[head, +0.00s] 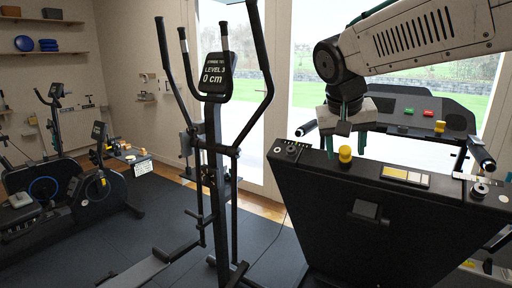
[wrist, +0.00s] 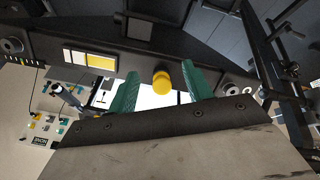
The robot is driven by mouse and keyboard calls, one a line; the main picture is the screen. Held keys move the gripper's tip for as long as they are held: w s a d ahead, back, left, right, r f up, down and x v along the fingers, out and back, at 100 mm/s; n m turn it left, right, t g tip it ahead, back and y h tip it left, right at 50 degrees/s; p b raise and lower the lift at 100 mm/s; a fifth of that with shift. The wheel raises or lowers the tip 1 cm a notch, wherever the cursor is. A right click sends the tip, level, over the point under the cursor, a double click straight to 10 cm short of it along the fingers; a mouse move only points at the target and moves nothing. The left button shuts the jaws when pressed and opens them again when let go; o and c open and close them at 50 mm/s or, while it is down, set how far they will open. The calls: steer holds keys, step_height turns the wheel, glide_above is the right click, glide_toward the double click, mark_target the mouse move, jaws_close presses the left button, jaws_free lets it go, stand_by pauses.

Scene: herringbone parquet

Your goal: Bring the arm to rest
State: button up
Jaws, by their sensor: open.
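My arm (head: 420,40) reaches in from the upper right in the head view, bent down at the wrist. My gripper (head: 345,146) points down over the black panel of a machine on the right. In the wrist view its two green fingers (wrist: 160,68) are spread apart. A yellow knob (head: 345,154) stands on the panel just below the gripper. In the wrist view the yellow knob (wrist: 162,83) appears between the fingers, with gaps on both sides. I cannot tell how far the fingertips reach down beside it.
The black panel (head: 395,215) also carries a yellow-and-white strip (head: 404,176) and a round dial (head: 480,190). A console (head: 395,108) with red and green buttons is behind the gripper. An elliptical trainer (head: 213,140) stands left, exercise bikes (head: 105,185) farther left. Dark floor mat lies between.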

steer(key=s+d+f+g+y, duration=0.1)
steer(key=s+f, duration=0.3)
steer(key=s, duration=0.5)
steer(key=s+d+f+n+y, duration=0.1)
steer(key=s+f, duration=0.3)
steer(key=s, duration=0.5)
steer(key=s+d+f+n+g+y, duration=0.1)
steer(key=s+f, duration=0.3)
steer(key=s, duration=0.5)
steer(key=shift+s+d+g, duration=0.25)
steer(key=shift+s+g, duration=0.05)
